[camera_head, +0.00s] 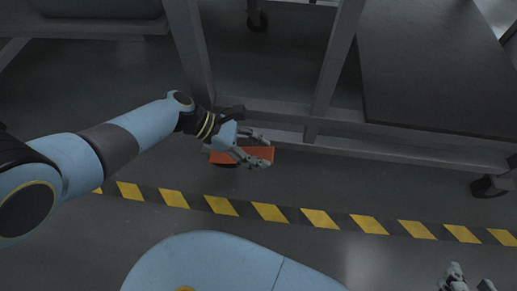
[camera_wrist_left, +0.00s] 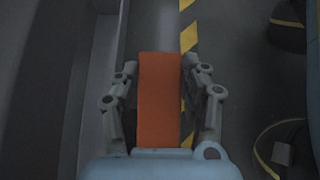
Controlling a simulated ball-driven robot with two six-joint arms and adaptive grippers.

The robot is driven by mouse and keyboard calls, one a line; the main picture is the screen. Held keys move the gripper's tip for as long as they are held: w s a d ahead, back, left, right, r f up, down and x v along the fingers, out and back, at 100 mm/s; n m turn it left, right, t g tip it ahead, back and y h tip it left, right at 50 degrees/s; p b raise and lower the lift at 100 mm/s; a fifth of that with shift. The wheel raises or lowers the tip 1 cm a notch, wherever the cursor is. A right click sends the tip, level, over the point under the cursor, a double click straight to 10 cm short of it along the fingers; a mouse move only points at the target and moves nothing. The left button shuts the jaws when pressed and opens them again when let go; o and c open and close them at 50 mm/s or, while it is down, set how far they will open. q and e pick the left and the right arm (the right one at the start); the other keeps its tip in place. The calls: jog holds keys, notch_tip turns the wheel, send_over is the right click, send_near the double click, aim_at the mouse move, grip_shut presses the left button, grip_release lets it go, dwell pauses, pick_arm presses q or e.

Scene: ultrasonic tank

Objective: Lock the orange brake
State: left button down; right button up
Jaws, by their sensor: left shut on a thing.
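The orange brake (camera_head: 222,157) is a flat orange bar low down at the near edge of the grey frame. In the left wrist view the orange brake (camera_wrist_left: 158,100) stands lengthwise between the two fingers. My left gripper (camera_head: 265,150) reaches in from the left in the head view and is shut on the brake, one finger along each long side. My left gripper also shows in its wrist view (camera_wrist_left: 160,95). My right gripper (camera_head: 470,279) is at the bottom right corner, partly cut off, with its fingertips apart and nothing seen between them.
The grey frame's lower rail (camera_head: 400,147) runs behind the brake. Black castors stand on the floor, one at the right (camera_head: 490,187) and one at the back (camera_head: 257,22). A yellow and black floor stripe (camera_head: 270,212) crosses the clear floor in front.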

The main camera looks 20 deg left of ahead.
pick_arm(q)
jog(key=c, duration=0.7)
grip_release()
jog(key=shift+o, duration=0.2)
jog(key=v, duration=1.2)
